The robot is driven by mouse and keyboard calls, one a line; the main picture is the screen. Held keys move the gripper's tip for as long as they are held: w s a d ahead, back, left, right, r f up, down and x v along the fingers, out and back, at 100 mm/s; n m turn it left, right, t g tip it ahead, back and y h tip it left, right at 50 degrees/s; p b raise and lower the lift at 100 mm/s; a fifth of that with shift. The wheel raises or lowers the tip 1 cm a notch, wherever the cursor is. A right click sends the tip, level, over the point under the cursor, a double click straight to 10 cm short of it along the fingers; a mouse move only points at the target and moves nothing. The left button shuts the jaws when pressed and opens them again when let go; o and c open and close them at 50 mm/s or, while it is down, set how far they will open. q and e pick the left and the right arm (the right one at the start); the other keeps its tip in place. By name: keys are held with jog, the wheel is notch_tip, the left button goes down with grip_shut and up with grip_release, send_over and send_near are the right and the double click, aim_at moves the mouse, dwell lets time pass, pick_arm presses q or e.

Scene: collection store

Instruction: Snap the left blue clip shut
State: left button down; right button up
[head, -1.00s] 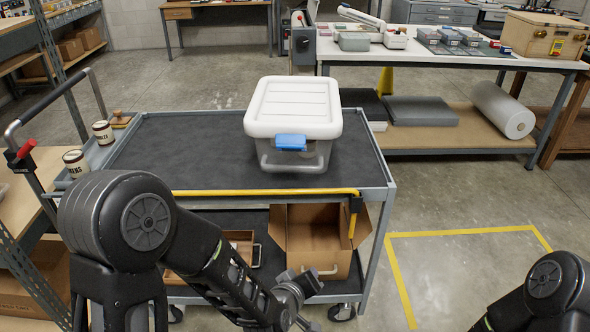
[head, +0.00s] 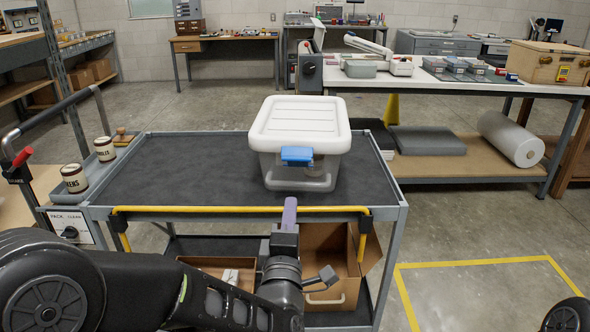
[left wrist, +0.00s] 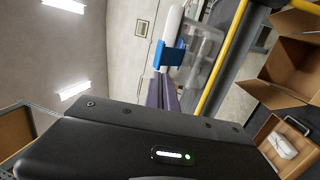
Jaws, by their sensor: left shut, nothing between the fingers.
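The clear plastic box (head: 299,180) with a white lid (head: 300,122) sits at the right part of the cart top. One blue clip (head: 297,155) is on its near side, under the lid rim; it also shows in the left wrist view (left wrist: 168,55). The clip appears to stand out from the wall. No second clip is visible. My left gripper (head: 290,204) is shut and empty, just in front of the box and below the clip, pointing toward it. Its purple-grey fingers (left wrist: 162,92) show a gap to the clip. My right gripper is out of view.
The cart's dark top (head: 190,170) is clear left of the box. A yellow bar (head: 200,209) runs along its near edge. An open cardboard box (head: 335,255) is on the lower shelf.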

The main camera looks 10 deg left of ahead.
pick_arm(q)
jog(key=p, duration=0.2)
send_near(296, 155)
jog(key=w, duration=0.5)
jog(key=shift+a+r, duration=0.3)
jog(key=shift+r, duration=0.1)
jog(key=shift+r, duration=0.15)
jog(key=p, duration=0.1)
jog(key=r+g+p, duration=0.1)
jog(key=shift+w+r+p, duration=0.2)
jog(key=shift+w+p, duration=0.1)
jog(key=shift+p, duration=0.05)
jog(key=w+r+g+p, duration=0.1)
jog(key=p, duration=0.3)
jog(key=w+r+g+p, duration=0.1)
jog(key=g+p, duration=0.1)
jog(key=p, duration=0.2)
jog(key=w+r+g+h+p, duration=0.1)
jog(key=r+g+p, duration=0.1)
jog(key=p, duration=0.2)
jog(key=shift+w+a, duration=0.3)
jog(key=shift+a, duration=0.05)
jog(key=shift+w+p, duration=0.25)
jog(key=shift+p, duration=0.25)
jog(key=shift+w+a+r, duration=0.15)
jog(key=shift+w, duration=0.75)
jog(key=shift+r, duration=0.2)
jog(key=shift+w+r+p, duration=0.1)
jog(key=shift+r+p, duration=0.55)
jog(key=shift+p, duration=0.15)
